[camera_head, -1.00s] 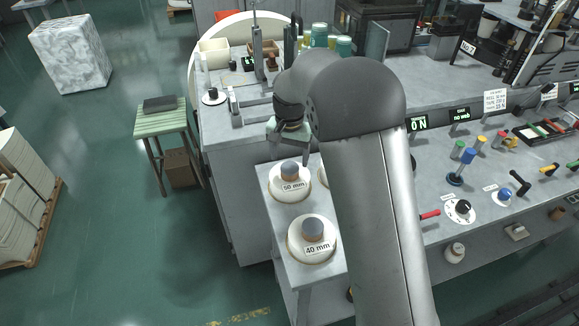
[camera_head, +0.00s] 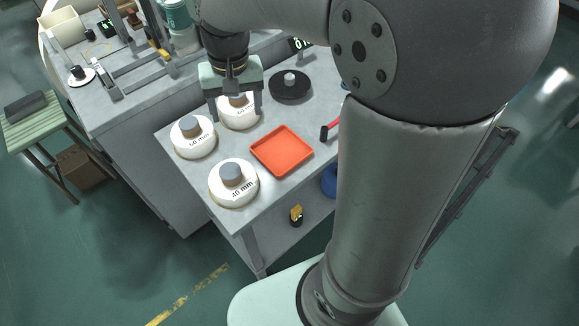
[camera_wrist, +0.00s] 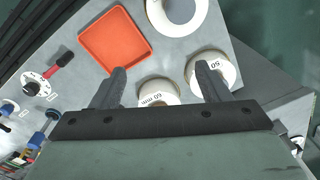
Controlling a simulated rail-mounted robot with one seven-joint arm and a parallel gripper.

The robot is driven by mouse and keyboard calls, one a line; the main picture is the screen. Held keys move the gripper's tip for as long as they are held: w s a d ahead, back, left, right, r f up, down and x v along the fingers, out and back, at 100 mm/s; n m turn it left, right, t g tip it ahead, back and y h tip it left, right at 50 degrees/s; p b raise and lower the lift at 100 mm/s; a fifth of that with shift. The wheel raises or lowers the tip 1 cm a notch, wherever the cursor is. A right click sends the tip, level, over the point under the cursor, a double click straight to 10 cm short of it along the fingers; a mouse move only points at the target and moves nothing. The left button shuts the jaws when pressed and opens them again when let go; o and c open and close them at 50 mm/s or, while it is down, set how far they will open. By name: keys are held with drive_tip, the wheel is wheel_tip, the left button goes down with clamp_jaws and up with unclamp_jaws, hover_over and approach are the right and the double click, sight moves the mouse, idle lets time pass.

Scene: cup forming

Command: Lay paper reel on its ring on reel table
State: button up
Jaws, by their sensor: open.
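Three white paper reels with grey core plugs stand on the grey reel table (camera_head: 270,193). The 50 mm reel (camera_head: 194,145) is at the left and the 40 mm reel (camera_head: 234,192) at the front. The third reel (camera_head: 240,118) is at the back, partly hidden by my gripper. It reads 60 mm in the wrist view (camera_wrist: 157,96). My gripper (camera_head: 236,112) is open, pointing down, its fingers either side of that reel's plug in the head view. Whether they touch it I cannot tell. No empty ring is clear to see.
An orange tray (camera_head: 282,151) lies right of the reels, and a black disc with a white hub (camera_head: 290,86) behind it. A red-handled lever (camera_head: 329,130) is near my arm. The bench (camera_head: 130,110) with fixtures stands at the back left.

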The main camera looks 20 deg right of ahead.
drive_tip(key=s+d+f+n, duration=0.1)
drive_tip(key=s+d+f, duration=0.1)
drive_tip(key=s, duration=0.6)
drive_tip(key=s+d+f, duration=0.2)
drive_tip(key=s+d, duration=0.1)
drive_tip(key=s, duration=0.5)
drive_tip(key=shift+s+f+n+h, duration=0.3)
drive_tip(key=shift+s+n, duration=0.1)
drive_tip(key=shift+d, duration=0.1)
